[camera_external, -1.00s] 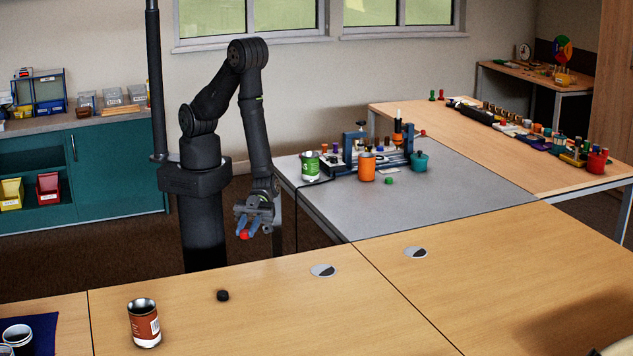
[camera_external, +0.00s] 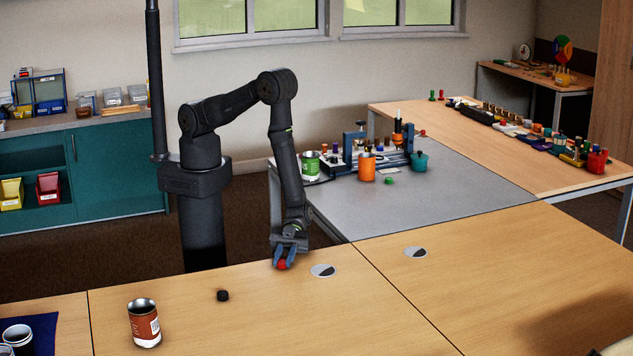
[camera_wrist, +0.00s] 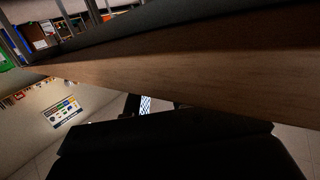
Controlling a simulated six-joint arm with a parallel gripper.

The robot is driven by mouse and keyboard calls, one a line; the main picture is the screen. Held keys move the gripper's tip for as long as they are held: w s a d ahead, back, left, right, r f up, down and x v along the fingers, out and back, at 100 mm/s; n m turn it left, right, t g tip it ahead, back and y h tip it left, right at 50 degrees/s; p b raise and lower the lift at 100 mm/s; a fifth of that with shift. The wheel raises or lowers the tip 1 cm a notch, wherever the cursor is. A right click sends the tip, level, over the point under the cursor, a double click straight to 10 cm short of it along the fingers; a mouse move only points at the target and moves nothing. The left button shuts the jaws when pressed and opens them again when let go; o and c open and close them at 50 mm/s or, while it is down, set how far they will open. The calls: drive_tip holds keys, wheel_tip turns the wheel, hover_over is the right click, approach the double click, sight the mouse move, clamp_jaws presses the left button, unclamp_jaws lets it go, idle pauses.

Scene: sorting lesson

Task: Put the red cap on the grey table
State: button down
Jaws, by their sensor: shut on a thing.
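The red cap (camera_external: 281,265) is between the fingers of my gripper (camera_external: 284,257) in the external view. My gripper is shut on it and points down, near the far edge of the wooden table. The grey table (camera_external: 440,192) lies behind and to the right of my gripper. In the wrist view the cap cannot be made out. A wooden surface or edge (camera_wrist: 180,75) crosses that view close to the camera, and a dark shape fills the bottom.
On the grey table stand a green can (camera_external: 311,166), an orange can (camera_external: 367,168), a teal pot (camera_external: 419,161) and a green cap (camera_external: 389,181). The grey table's front right is clear. A black cap (camera_external: 222,296) and a red-brown can (camera_external: 144,322) are on the wooden table (camera_external: 240,325).

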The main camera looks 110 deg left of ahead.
drive_tip(key=shift+f, duration=0.15)
drive_tip(key=c, duration=1.2)
unclamp_jaws()
drive_tip(key=shift+c, duration=0.2)
drive_tip(key=v, duration=1.6)
drive_tip(key=shift+a, duration=0.35)
drive_tip(key=shift+o, duration=0.9)
drive_tip(key=shift+a, duration=0.35)
